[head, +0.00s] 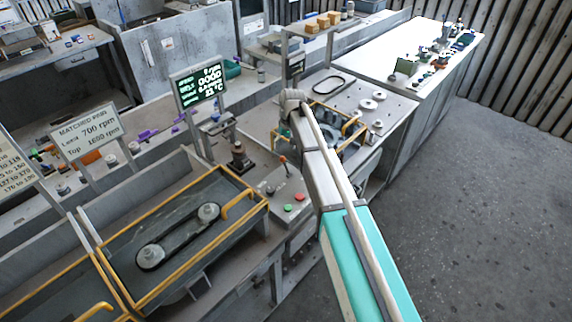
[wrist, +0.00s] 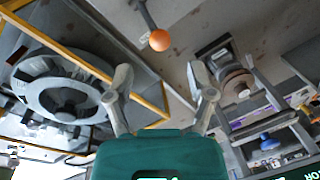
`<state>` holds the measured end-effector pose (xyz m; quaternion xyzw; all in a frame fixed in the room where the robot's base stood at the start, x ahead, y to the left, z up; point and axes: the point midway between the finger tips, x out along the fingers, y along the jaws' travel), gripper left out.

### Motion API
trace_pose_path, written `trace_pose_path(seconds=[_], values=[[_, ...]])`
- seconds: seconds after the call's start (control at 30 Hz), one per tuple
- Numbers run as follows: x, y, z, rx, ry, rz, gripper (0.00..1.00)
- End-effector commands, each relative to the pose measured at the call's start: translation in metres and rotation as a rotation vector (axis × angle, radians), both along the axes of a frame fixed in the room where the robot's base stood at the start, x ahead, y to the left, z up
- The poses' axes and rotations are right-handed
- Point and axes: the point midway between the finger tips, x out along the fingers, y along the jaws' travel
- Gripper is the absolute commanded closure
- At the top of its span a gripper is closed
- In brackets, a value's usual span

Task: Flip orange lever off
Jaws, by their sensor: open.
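The orange lever (head: 283,159) stands on a grey control box (head: 275,190) in the head view, its small ball knob on top of a thin dark stem. In the wrist view its orange ball (wrist: 160,40) is near the top middle, with the grey stem running up out of the picture. My gripper (wrist: 159,72) is open and empty, its two fingers spread wide. The ball appears beyond the fingertips, between their lines, and looks apart from both. In the head view the end of my arm is behind the lever, and the fingers cannot be made out there.
The box also carries a red button (head: 298,196) and a green button (head: 288,208). A yellow-framed belt unit (head: 180,235) is to the left. A lit display (head: 198,88) stands behind. In the wrist view, a large grey wheel (wrist: 65,95) lies at left behind yellow rails.

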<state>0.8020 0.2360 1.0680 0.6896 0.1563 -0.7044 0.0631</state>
Motion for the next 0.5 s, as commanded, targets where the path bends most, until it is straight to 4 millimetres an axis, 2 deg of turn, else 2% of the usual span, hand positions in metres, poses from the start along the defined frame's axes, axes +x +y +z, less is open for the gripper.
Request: trace_pose_path(seconds=[0.03, 0.5], values=[[0.0, 0.001, -0.008, 0.0, 0.0, 0.0, 0.3], [-0.002, 0.006, -0.044, 0.0, 0.0, 0.0, 0.3]])
